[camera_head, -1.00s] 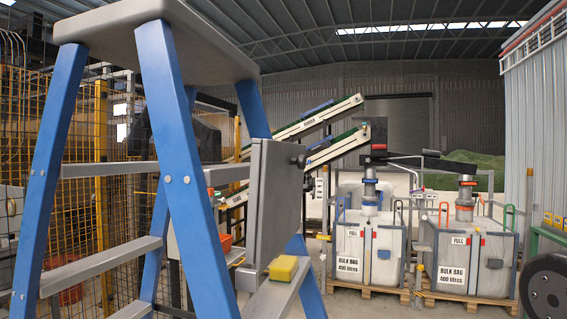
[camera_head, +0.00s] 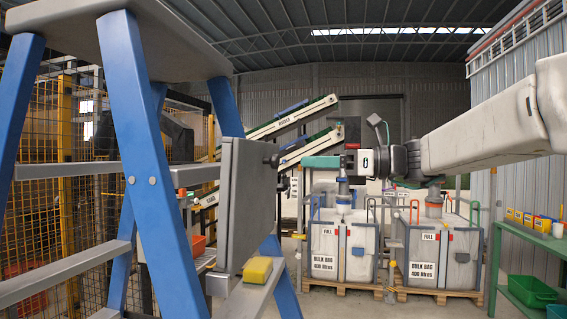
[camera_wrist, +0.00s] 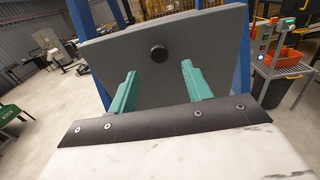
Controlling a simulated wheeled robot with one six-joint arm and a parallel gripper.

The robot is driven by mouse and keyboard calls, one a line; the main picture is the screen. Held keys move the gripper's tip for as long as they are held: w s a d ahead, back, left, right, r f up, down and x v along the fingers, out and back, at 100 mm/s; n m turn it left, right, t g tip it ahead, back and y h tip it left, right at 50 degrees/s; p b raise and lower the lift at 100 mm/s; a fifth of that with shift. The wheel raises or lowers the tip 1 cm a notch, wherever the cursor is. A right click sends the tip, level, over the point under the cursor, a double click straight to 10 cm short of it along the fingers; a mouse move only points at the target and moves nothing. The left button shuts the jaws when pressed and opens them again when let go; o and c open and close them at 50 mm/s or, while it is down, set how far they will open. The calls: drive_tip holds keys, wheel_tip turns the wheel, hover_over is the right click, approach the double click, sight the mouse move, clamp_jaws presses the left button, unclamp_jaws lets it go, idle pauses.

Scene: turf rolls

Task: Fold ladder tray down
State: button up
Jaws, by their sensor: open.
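The grey ladder tray (camera_head: 246,200) stands folded up, nearly upright, on the side of the blue stepladder (camera_head: 150,170). A black knob (camera_head: 272,160) sticks out from the tray's right face. In the wrist view the tray (camera_wrist: 215,42) fills the upper middle, with its knob (camera_wrist: 158,53) between and beyond my green fingertips. My gripper (camera_wrist: 157,72) is open and empty, facing the knob. In the head view my gripper (camera_head: 308,161) points left at the knob, with a gap between them.
A yellow sponge (camera_head: 257,270) lies on a ladder step below the tray. Two bulk bags (camera_head: 342,245) on pallets stand behind. A green bench (camera_head: 535,245) with small boxes is at the right. Open floor shows at the left of the wrist view.

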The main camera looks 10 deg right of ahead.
sight(279, 162)
drive_tip(key=x, duration=0.7)
drive_tip(key=shift+a, duration=0.1)
clamp_jaws()
drive_tip(key=shift+f, duration=0.1)
